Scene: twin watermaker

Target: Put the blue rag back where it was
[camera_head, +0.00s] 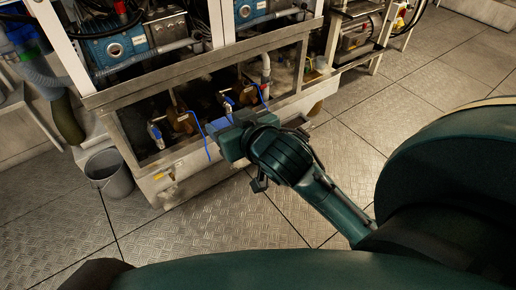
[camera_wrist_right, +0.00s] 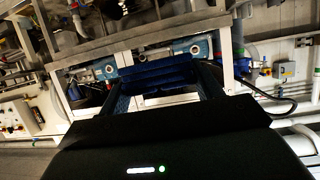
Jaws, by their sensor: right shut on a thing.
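My right gripper (camera_head: 226,138) reaches from the right to the front of the steel-framed machine, over its low trough. It is shut on the blue rag (camera_wrist_right: 158,76), which shows dark blue between the two fingers in the right wrist view. In the head view only a small blue part of the rag (camera_head: 219,123) shows beside the gripper; the rest is hidden. I cannot tell whether the rag touches the trough. My left gripper is in neither view.
The trough's front wall (camera_head: 190,163) and the frame's slanted rail (camera_head: 195,75) are close to my right gripper. Valves with blue handles (camera_head: 154,132) stand inside. A grey bucket (camera_head: 108,172) stands on the floor at left. The plated floor (camera_head: 220,220) in front is clear.

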